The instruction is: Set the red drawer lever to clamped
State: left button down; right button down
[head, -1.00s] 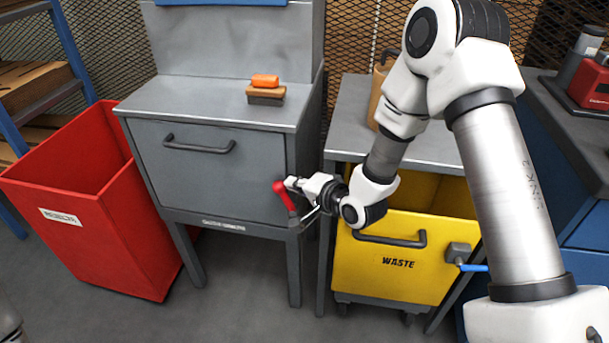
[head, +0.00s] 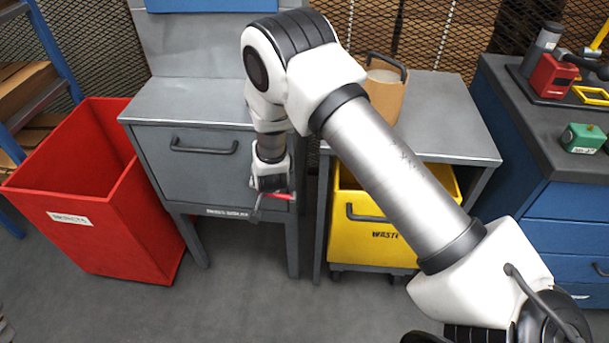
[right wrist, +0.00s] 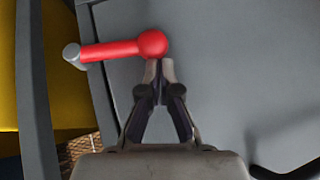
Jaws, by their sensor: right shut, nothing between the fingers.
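The red lever (head: 281,196) is mounted at the right edge of the grey drawer cabinet's front (head: 190,165). It lies about level, its knob end to the left; part of it is hidden by my right gripper in the head view. In the right wrist view the lever (right wrist: 110,50) runs from a grey pivot at the left to a round red knob. My right gripper (right wrist: 159,64) is shut and empty, its fingertips right beside the knob, touching or nearly so. It also shows in the head view (head: 257,213). My left gripper is not in view.
A red bin (head: 95,200) stands left of the cabinet. A yellow waste bin (head: 370,235) sits under a grey table to the right, with a tan container (head: 385,95) on top. A blue workbench (head: 555,215) is at far right. The floor in front is clear.

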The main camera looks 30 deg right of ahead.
jog(key=shift+w+a+f, duration=0.2)
jog(key=shift+a+f, duration=0.05)
jog(key=shift+f, duration=0.25)
jog(key=shift+w+a+f, duration=0.15)
jog(key=shift+a+f, duration=0.05)
jog(key=shift+f, duration=0.25)
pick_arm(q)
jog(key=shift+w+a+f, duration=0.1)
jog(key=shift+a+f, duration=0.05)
pick_arm(e)
jog(key=shift+f, duration=0.15)
